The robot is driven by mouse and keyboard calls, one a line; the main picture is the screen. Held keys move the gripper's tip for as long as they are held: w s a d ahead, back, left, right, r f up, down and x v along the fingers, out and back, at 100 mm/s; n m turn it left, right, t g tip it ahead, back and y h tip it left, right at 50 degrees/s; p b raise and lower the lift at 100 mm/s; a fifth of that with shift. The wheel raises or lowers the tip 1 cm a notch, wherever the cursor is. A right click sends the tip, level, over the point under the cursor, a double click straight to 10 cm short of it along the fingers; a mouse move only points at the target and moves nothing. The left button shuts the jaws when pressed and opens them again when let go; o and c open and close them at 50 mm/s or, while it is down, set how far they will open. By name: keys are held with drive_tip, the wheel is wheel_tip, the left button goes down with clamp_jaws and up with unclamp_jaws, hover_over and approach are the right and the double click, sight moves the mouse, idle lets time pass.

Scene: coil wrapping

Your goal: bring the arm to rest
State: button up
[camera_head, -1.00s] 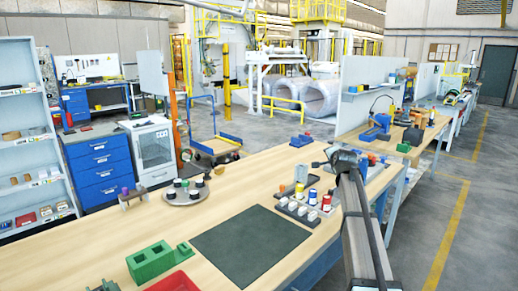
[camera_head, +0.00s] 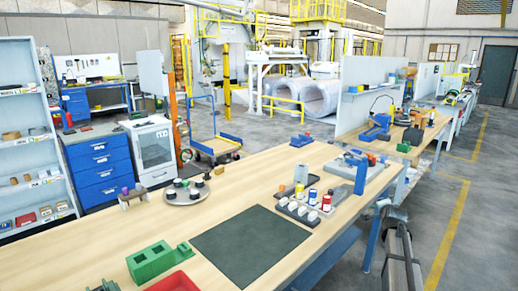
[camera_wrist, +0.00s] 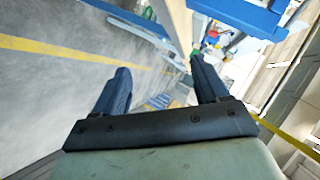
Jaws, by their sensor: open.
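My gripper (camera_wrist: 160,72) is open in the wrist view, its two dark fingers apart with nothing between them. Beyond the fingers are the grey floor with a yellow line and, at upper right, blurred blue and coloured items. In the head view my arm hangs low at the right, beyond the right edge of the wooden table (camera_head: 262,180). The gripper's fingers cannot be made out there.
A dark mat (camera_head: 250,244), a green block (camera_head: 150,264), a red tray (camera_head: 172,282), a round plate (camera_head: 184,198) and a rack of white pieces (camera_head: 298,212) are on the table. The floor aisle (camera_head: 455,225) at right looks clear.

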drive_tip(key=s+a+f+n+g+y, duration=0.1)
drive_tip(key=s+a+f, duration=0.25)
drive_tip(key=f, duration=0.35)
drive_tip(key=s+a+f+n+g+y, duration=0.1)
drive_tip(key=s+a+f+g, duration=0.1)
drive_tip(key=a+f, duration=0.35)
drive_tip(key=s+a+f+n+g, duration=0.1)
drive_tip(key=s+a+f+n, duration=0.1)
drive_tip(key=f, duration=0.6)
drive_tip(key=s+a+f+n+g+y, duration=0.1)
drive_tip(key=s+a+f+n+g, duration=0.15)
drive_tip(key=s+a+f, duration=0.45)
drive_tip(key=s+a+f+n+g+y, duration=0.1)
drive_tip(key=s+a+f+g, duration=0.25)
drive_tip(key=s+f, duration=0.65)
drive_tip(key=s+a+f+n+g, duration=0.2)
drive_tip(key=s+a+f+g, duration=0.1)
drive_tip(key=s, duration=1)
drive_tip(key=s+a+f+n+g, duration=0.3)
drive_tip(key=s+a+f, duration=0.1)
drive_tip(key=s, duration=0.8)
drive_tip(key=s+a+f+n+g, duration=0.2)
drive_tip(key=s+f, duration=0.4)
drive_tip(key=s, duration=0.7)
drive_tip(key=shift+s+a+n+g, duration=0.4)
drive_tip(key=shift+a+n, duration=0.25)
drive_tip(key=shift+a, duration=0.35)
drive_tip(key=shift+f, duration=0.1)
